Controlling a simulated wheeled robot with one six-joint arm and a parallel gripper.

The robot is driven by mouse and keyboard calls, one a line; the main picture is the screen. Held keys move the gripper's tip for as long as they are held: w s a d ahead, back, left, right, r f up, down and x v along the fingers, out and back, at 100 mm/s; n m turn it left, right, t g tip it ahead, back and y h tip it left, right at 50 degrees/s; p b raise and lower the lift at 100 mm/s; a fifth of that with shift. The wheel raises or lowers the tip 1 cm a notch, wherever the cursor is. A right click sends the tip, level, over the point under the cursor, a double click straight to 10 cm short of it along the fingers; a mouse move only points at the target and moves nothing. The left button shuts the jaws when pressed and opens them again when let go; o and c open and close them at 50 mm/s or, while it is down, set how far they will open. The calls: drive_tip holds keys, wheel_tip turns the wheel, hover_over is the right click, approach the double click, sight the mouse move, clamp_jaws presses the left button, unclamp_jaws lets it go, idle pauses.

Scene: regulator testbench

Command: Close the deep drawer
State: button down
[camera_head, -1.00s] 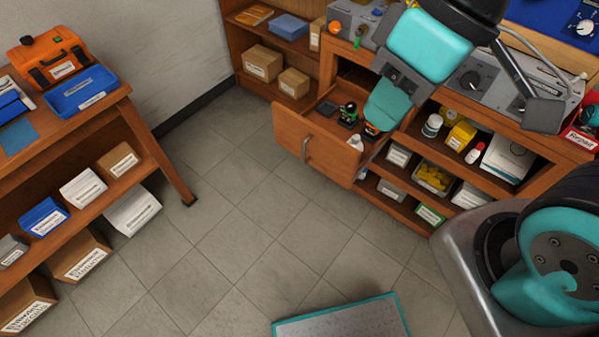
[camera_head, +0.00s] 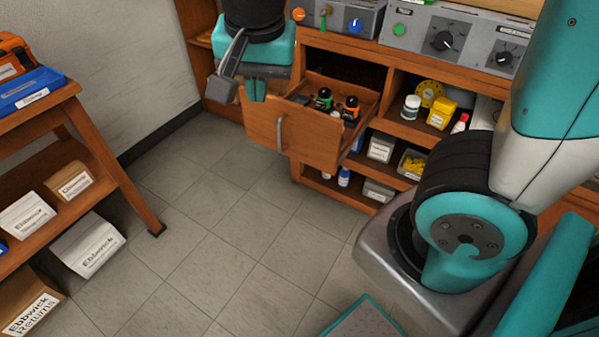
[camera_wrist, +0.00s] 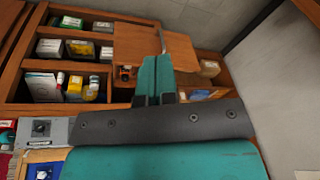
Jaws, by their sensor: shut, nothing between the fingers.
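The deep drawer (camera_head: 300,140) stands pulled out of the wooden bench, with a grey vertical handle (camera_head: 281,132) on its front. Several small bottles with dark, green and orange parts lie inside it. In the wrist view the drawer front (camera_wrist: 185,47) is beyond my fingers. My gripper (camera_head: 255,90) is shut and empty. It is at the left end of the drawer, by the top edge of its front; I cannot tell whether it touches. In the wrist view the teal fingers (camera_wrist: 155,75) lie together over part of the drawer and hide some of its inside.
Open shelves (camera_head: 410,130) with bottles and boxes are right of the drawer. Instruments with knobs (camera_head: 445,42) stand on the bench top. Another wooden table (camera_head: 75,110) with boxes is at the left. The tiled floor (camera_head: 225,215) before the drawer is clear.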

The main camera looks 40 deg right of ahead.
drive_tip(key=w+d+f+m+h+b, duration=0.2)
drive_tip(key=w+f+m+b, duration=0.1)
drive_tip(key=f+m+b, duration=0.35)
drive_tip(key=w+d+f+m+h+b, duration=0.25)
drive_tip(key=f+m+b, duration=0.25)
drive_tip(key=f+b, duration=0.25)
drive_tip(key=m+h+b, duration=0.4)
drive_tip(key=m+b, duration=0.8)
drive_tip(key=b, duration=0.5)
approach(306, 145)
drive_tip(key=shift+t, duration=0.3)
drive_tip(key=d+f, duration=0.2)
drive_tip(key=f, duration=0.1)
drive_tip(key=d+f, duration=0.1)
drive_tip(key=f, duration=0.1)
drive_tip(key=shift+w+d, duration=0.25)
drive_tip(key=shift+w+d+r, duration=0.15)
drive_tip(key=shift+w+d, duration=0.1)
drive_tip(key=shift+d, duration=0.35)
drive_tip(key=shift+w+d, duration=0.1)
